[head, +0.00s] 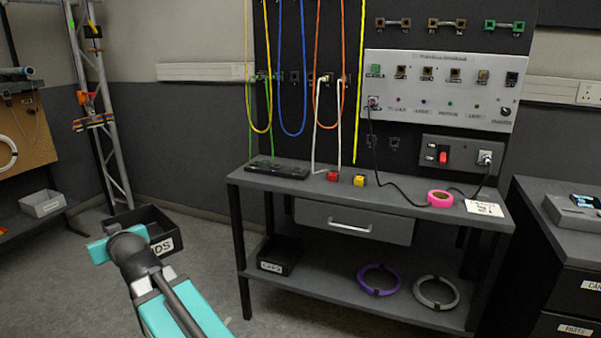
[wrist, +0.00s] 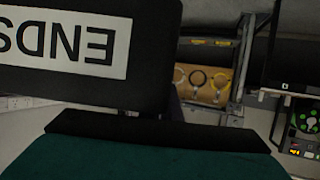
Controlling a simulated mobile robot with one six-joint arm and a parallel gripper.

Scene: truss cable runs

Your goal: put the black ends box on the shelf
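The black ends box (head: 153,226) is an open-topped bin with a white label, at the left of the bench in the head view. Its label, partly hidden by my arm, reads "DS" there. In the wrist view the box (wrist: 150,60) fills the upper left, close up, with "ENDS" upside down. My gripper (head: 118,243), with teal parts, is at the box's near side and appears shut on it; the fingertips are hidden. The box looks held above the floor. The bench's lower shelf (head: 325,290) is to the right, apart from the box.
On the lower shelf are a small black labelled box (head: 279,256), a purple coil (head: 365,285) and a grey coil (head: 418,292). Bare shelf shows between the box and the coils. The bench's front left leg (head: 241,270) and a truss (head: 103,100) stand nearby.

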